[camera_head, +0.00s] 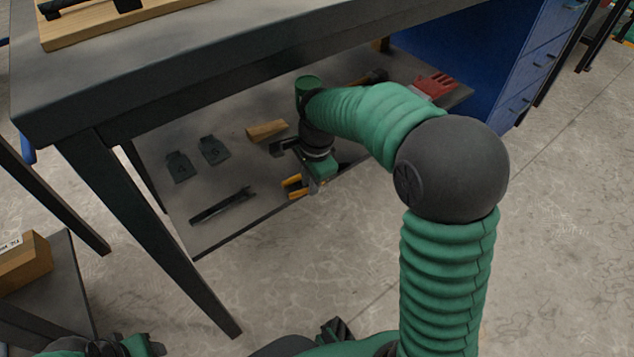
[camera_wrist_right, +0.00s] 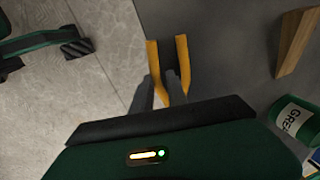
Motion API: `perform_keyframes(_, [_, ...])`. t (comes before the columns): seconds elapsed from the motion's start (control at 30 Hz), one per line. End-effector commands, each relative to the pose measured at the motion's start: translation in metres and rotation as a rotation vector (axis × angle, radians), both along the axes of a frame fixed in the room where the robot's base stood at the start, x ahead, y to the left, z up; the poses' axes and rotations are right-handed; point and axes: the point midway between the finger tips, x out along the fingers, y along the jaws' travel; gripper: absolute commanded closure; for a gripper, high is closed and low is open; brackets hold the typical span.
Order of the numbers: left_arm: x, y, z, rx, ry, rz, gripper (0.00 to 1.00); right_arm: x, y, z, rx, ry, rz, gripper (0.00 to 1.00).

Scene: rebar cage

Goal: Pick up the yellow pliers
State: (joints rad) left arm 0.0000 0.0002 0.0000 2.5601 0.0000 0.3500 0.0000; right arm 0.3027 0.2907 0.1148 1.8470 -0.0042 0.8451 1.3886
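The yellow pliers (camera_head: 294,186) lie by the front edge of the lower shelf. Their two yellow handles point left in the head view, and they show upright in the right wrist view (camera_wrist_right: 184,65). My right gripper (camera_head: 312,172) reaches in over the shelf at the pliers. In the wrist view its two grey fingers (camera_wrist_right: 160,85) are close together, with one yellow handle seeming to lie between them. I cannot tell whether they press on it. The pliers' head is hidden by my gripper. My left gripper (camera_head: 118,347) is partly in view at the lower left, away from the shelf.
The lower shelf (camera_head: 235,205) also bears a dark tool (camera_head: 222,206), two dark flat pieces (camera_head: 180,166), a wooden wedge (camera_head: 266,131), a green can (camera_head: 308,84) and red gloves (camera_head: 434,85). The tabletop (camera_head: 215,45) overhangs it. A table leg (camera_head: 160,240) stands at left.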

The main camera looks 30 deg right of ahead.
Motion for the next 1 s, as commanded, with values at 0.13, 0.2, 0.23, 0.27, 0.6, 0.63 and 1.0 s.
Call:
perform_keyframes(0.13, [0.0002, 0.0, 0.0013, 0.0, -0.001, 0.0, 0.44, 0.0, -0.0001, 0.0009, 0.0, 0.0, 0.0, 0.94])
perform_keyframes(0.2, [0.0001, 0.0, 0.0013, 0.0, -0.001, 0.0, 0.44, 0.0, -0.0002, 0.0007, 0.0, 0.001, 0.0, 1.0])
perform_keyframes(0.23, [0.0001, 0.0, 0.0012, 0.0, -0.001, 0.0, 0.44, 0.0, -0.0002, 0.0007, 0.0, 0.001, 0.0, 1.0])
perform_keyframes(0.27, [0.0001, 0.0, 0.0012, 0.0, -0.001, 0.0, 0.44, -0.0001, -0.0002, 0.0006, 0.0, 0.001, 0.0, 1.0])
perform_keyframes(0.6, [0.0001, 0.0, 0.001, 0.0, 0.0, 0.0, 0.44, -0.0001, -0.0002, 0.0003, 0.0, 0.001, 0.0, 1.0])
perform_keyframes(0.63, [0.0001, 0.0, 0.001, 0.0, 0.0, 0.0, 0.44, -0.0001, -0.0002, 0.0002, 0.0, 0.001, 0.0, 1.0])
perform_keyframes(1.0, [0.0001, 0.0, 0.0009, 0.0, 0.0, 0.0, 0.44, -0.0003, -0.0002, 0.0, 0.0, 0.002, 0.0, 1.0])
